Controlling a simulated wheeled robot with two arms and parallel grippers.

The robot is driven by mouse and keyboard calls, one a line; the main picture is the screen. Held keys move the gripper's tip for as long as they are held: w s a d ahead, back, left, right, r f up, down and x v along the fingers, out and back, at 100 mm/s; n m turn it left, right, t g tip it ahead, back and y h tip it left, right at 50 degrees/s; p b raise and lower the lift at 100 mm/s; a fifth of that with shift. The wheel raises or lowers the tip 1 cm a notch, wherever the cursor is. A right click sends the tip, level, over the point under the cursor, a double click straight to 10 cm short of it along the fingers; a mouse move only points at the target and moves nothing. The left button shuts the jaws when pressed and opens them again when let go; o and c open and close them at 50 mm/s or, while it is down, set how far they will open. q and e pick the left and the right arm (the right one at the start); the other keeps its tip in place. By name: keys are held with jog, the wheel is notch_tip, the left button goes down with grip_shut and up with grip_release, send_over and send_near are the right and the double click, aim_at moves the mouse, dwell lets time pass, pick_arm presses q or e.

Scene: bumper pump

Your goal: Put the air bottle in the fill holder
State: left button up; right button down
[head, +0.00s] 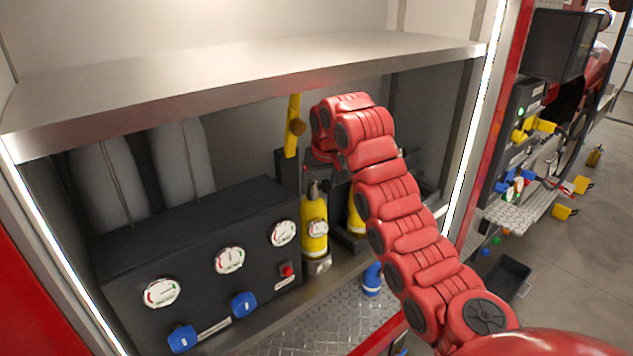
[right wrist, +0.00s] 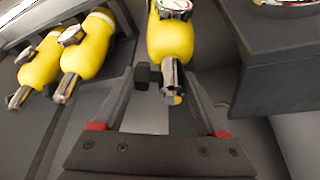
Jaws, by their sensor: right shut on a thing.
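A yellow air bottle (head: 314,226) with a metal valve and a round gauge hangs upright, valve up, just right of the gauge panel in the head view. My right gripper (head: 314,182) is shut on its valve end from above. In the right wrist view the fingers of the right gripper (right wrist: 165,82) stand on both sides of the valve of the air bottle (right wrist: 170,38). A grey part shows at the bottle's foot; I cannot tell whether it is the fill holder or the bottle's base. My left gripper is not in view.
A black panel (head: 205,265) with gauges and blue knobs stands close left of the bottle. A yellow lever (head: 292,125) is above. Two other yellow bottles (right wrist: 88,45) (right wrist: 40,62) stand in a rack to the side. A metal shelf (head: 240,75) spans overhead.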

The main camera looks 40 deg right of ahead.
jog(key=shift+d+f, duration=0.1)
jog(key=shift+f, duration=0.3)
jog(key=shift+c, duration=1.8)
grip_release()
jog(key=o, duration=0.4)
jog(key=shift+s, duration=0.1)
jog(key=shift+c, duration=0.2)
jog(key=shift+a+r, duration=0.15)
jog(key=shift+a, duration=0.05)
